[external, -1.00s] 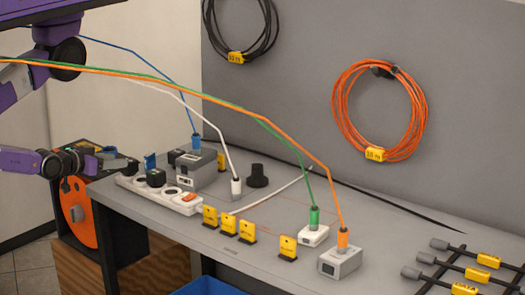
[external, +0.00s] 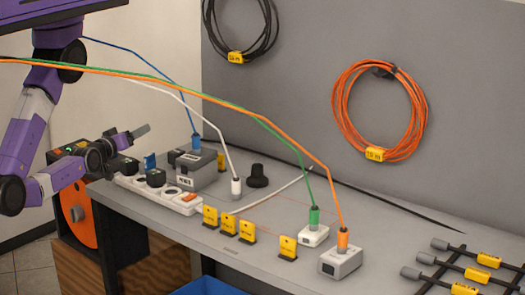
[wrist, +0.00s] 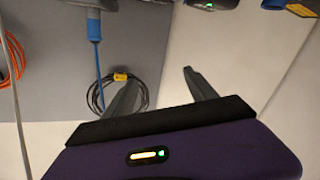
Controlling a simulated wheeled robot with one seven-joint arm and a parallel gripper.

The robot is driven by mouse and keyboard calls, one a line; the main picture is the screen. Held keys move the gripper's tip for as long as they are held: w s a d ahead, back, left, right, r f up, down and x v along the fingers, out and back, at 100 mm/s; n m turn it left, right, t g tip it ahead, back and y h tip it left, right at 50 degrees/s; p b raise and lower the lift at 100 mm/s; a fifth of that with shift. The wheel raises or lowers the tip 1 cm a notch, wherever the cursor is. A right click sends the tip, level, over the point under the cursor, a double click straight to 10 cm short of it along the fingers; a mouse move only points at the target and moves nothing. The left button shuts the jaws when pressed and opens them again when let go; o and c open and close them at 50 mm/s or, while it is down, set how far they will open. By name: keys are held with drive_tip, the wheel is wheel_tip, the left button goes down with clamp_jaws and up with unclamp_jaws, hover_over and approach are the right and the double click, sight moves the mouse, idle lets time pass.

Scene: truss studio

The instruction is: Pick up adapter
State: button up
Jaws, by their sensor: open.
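Two black block-shaped plugs sit on the white power strip (external: 184,207) at the left of the bench in the external view; I take them as the likely adapters. One black plug (external: 155,177) is mid-strip. The other black plug (external: 127,166) is nearer the left end, close below my gripper. My gripper (external: 134,143) is open and empty, raised above the strip's left end. In the wrist view the fingers of my gripper (wrist: 160,80) are spread with only wall between them. No adapter is clearly identifiable there.
A grey box (external: 195,177) and blue plug (external: 196,141) stand behind the strip. Yellow tags (external: 229,222) line the front. White, green and orange cables arch over the bench. An orange reel (external: 76,208) is at left. The blue plug (wrist: 94,25) also shows in the wrist view.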

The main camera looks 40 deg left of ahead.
drive_tip(key=w+a+n+y, duration=0.1)
drive_tip(key=w+a+n, duration=0.4)
drive_tip(key=w+n, duration=0.3)
drive_tip(key=n+g+h, duration=0.2)
drive_tip(key=n+h, duration=0.1)
drive_tip(key=n, duration=1)
hover_over(179, 150)
drive_tip(key=s+a, duration=0.4)
drive_tip(key=s, duration=0.1)
drive_tip(key=d+f+n+h, duration=0.1)
drive_tip(key=f+n, duration=0.1)
drive_tip(key=f, duration=0.1)
drive_tip(key=d+f+n+g+b, duration=0.1)
drive_tip(key=f+n, duration=0.2)
drive_tip(key=f, duration=0.1)
drive_tip(key=d+f+n+h, duration=0.1)
drive_tip(key=d+f+n, duration=0.1)
drive_tip(key=f, duration=0.1)
drive_tip(key=shift+f+n+g+h+b, duration=0.3)
drive_tip(key=shift+f+g+b, duration=0.05)
drive_tip(key=shift+g, duration=0.05)
drive_tip(key=shift+x, duration=2.6)
drive_tip(key=shift+f, duration=0.15)
clamp_jaws()
